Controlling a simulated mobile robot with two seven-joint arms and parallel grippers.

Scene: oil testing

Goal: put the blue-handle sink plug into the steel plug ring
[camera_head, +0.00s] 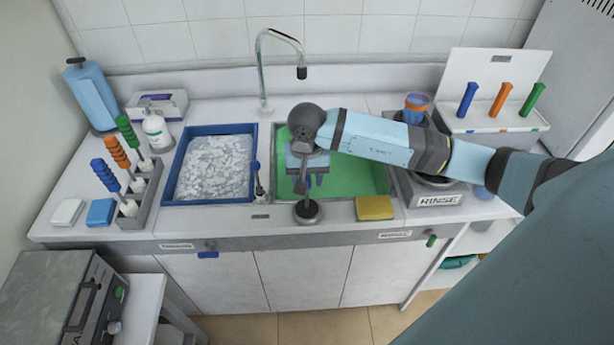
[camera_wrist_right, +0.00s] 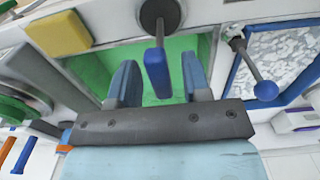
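The blue-handle sink plug shows in the right wrist view as a blue handle (camera_wrist_right: 157,72) on a thin rod, above a round grey steel base (camera_wrist_right: 172,12). In the head view this round base (camera_head: 307,212) sits on the counter at the sink's front edge. I cannot tell whether the base is the plug's disc, the steel plug ring, or both together. My right gripper (camera_wrist_right: 160,75) is open, with the handle showing between its fingers and gaps on both sides. In the head view the right gripper (camera_head: 306,182) is over the sink and hides the handle. My left gripper is not in view.
A green sink (camera_head: 345,178) lies beneath my right arm. A blue-ball lever (camera_head: 257,180) stands left of it, beside a blue-rimmed basin (camera_head: 174,195). A yellow sponge (camera_head: 375,208) lies at the sink's front right. A curved faucet (camera_head: 260,65) stands behind.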

